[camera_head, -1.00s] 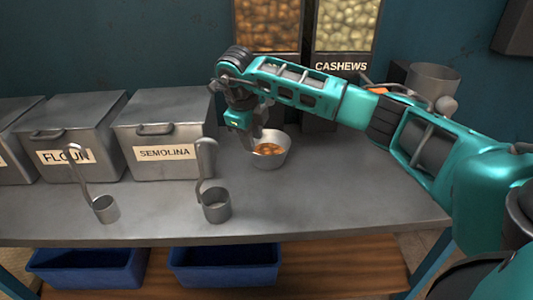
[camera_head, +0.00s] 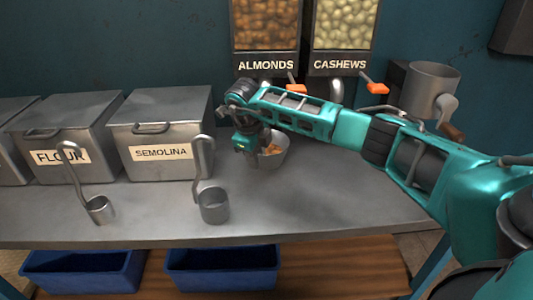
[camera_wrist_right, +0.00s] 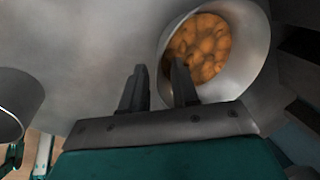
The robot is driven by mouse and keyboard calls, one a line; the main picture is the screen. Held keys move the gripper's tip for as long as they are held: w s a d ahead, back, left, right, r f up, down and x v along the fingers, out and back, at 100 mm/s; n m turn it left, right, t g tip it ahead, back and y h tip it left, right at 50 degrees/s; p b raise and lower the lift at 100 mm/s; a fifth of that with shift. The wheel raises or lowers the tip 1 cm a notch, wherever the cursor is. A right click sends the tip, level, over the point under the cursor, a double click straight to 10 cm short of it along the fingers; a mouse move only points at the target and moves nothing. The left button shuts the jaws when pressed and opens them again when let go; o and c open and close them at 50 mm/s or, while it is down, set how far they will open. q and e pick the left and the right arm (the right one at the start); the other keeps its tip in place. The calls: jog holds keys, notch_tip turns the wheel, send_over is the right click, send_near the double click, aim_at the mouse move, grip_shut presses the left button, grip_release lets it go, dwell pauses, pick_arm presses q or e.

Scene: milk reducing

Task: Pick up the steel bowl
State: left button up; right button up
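The steel bowl (camera_head: 276,157) stands on the metal counter below the nut dispensers, with orange-brown pieces in it. My right gripper (camera_head: 255,152) is at its left side and covers part of it. In the right wrist view the bowl (camera_wrist_right: 250,60) is at upper right. The right gripper's two fingers (camera_wrist_right: 158,78) are apart there. One finger overlaps the bowl's inside and the other is outside, with the near rim seemingly between them. I cannot tell whether they touch the wall. My left gripper is in neither view.
Two ladles (camera_head: 213,205) (camera_head: 100,210) stand on the counter (camera_head: 330,200) toward the front. The semolina bin (camera_head: 160,165) and flour bin (camera_head: 65,170) are at left. Almond (camera_head: 265,30) and cashew (camera_head: 342,30) dispensers are behind. Blue tubs (camera_head: 222,270) lie below.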

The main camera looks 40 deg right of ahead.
grip_shut()
jog(key=shift+r, duration=0.1)
dwell(0.3)
